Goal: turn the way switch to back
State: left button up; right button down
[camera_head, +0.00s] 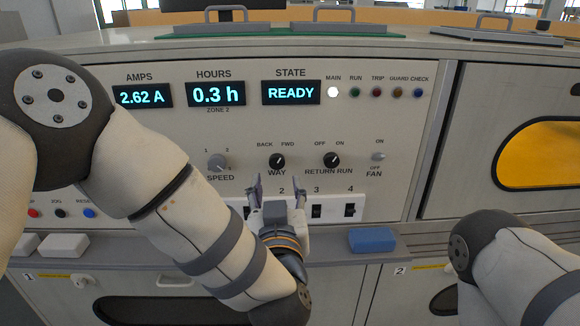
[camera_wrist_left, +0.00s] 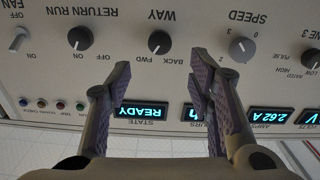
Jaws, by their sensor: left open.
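The WAY switch (camera_head: 277,161) is a round black knob on the pale panel, with BACK printed at its upper left and FWD at its upper right. Its light mark seems to lean toward FWD. My left gripper (camera_head: 279,188) is open and empty just below the knob, pointing at the panel. In the left wrist view, which is upside down, the WAY switch (camera_wrist_left: 159,42) lies beyond and roughly between the spread fingertips of my left gripper (camera_wrist_left: 160,75). I see no contact. My right gripper is out of view; only part of that arm shows.
The SPEED knob (camera_head: 217,162) is to the left and the RETURN RUN knob (camera_head: 331,160) to the right, both close. A blue block (camera_head: 372,240) rests on the ledge. The STATE display (camera_head: 291,92) reads READY.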

aim_at(277, 164)
pick_arm(q)
jog(key=w, duration=0.5)
jog(key=w+b, duration=0.1)
jog(key=w, duration=0.1)
jog(key=shift+w+f, duration=0.3)
jog(key=shift+w, duration=0.05)
jog(key=shift+w+r, duration=0.15)
jog(key=shift+w, duration=0.35)
grip_shut()
